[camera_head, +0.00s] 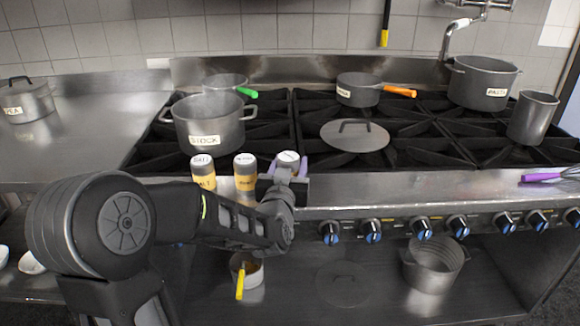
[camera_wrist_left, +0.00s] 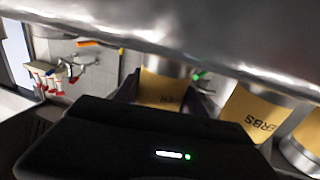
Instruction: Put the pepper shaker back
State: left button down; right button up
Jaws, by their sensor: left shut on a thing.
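Three yellow-labelled shakers stand in a row at the front of the stove in the head view. The left one is the salt shaker (camera_head: 204,172). The middle one is the herbs shaker (camera_head: 245,172), whose label also shows in part in the left wrist view (camera_wrist_left: 260,113). The right one, taken as the pepper shaker (camera_head: 288,158), is between the purple fingers of my left gripper (camera_head: 287,170), which is shut on it. Its body and label show in the left wrist view (camera_wrist_left: 163,90), but the label is not clearly readable. My right gripper is out of view.
A steaming stock pot (camera_head: 208,122) stands just behind the shakers. A lid (camera_head: 355,136) lies on the burners to the right. Several knobs line the stove front (camera_head: 420,190). A small pan (camera_head: 246,272) is on the lower shelf. The left counter (camera_head: 90,115) is mostly clear.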

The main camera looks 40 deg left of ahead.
pick_arm(q)
jog(key=shift+f, duration=0.1)
jog(key=shift+f, duration=0.15)
jog(key=c, duration=0.7)
grip_release()
jog(key=shift+r, duration=0.35)
jog(key=v, duration=0.5)
jog(key=shift+s+f, duration=0.1)
jog(key=shift+s, duration=0.15)
jog(key=s+b, duration=0.1)
jog(key=b, duration=0.2)
jog(key=s+d+f+b, duration=0.1)
jog(key=b, duration=0.3)
jog(key=shift+s+d+b, duration=0.1)
jog(key=shift+s+b, duration=0.2)
jog(key=shift+r+b+v, duration=0.2)
jog(key=shift+b+v, duration=0.55)
jog(key=shift+v, duration=0.2)
jog(key=shift+r+b+v, duration=0.25)
jog(key=shift+b+v, duration=0.5)
jog(key=shift+v, duration=0.2)
